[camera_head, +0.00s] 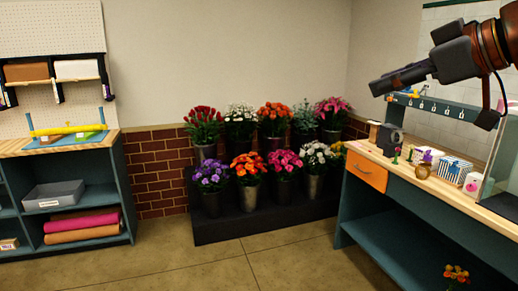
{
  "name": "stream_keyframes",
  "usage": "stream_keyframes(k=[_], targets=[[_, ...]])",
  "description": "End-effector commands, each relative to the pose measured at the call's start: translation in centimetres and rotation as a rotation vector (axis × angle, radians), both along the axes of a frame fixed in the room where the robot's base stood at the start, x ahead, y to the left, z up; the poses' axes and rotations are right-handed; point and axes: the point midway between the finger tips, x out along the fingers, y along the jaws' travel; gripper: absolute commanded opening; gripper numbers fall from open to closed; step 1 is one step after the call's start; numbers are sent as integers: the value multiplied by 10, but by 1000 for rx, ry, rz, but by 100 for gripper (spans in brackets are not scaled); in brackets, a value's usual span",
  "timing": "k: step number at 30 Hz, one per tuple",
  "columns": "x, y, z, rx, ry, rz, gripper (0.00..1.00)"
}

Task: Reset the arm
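My gripper (392,84) is at the upper right, raised in the air and pointing left. It is above the right-hand workbench (440,193) and clear of everything. It is seen from the side, so whether its fingers are open or shut cannot be told. Nothing shows hanging from it. My arm comes in from the top right edge.
The workbench holds a dark grey device (389,139), a small jar (424,168), boxes (455,169) and a glass panel. Metal buckets of flowers (249,193) stand on a stepped black stand (222,229). A shelf unit (93,169) is at the left. The middle floor is free.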

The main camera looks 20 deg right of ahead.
Motion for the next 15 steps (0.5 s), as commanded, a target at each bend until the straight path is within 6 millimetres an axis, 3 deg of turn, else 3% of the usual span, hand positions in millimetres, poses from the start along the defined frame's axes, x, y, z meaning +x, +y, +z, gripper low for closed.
stream_keyframes(k=[1,6,15], targets=[[7,21,-8,-10,46,16,37],[24,84,-50,-26,206,51,37],[25,166,-151,-48,509,36,37]])
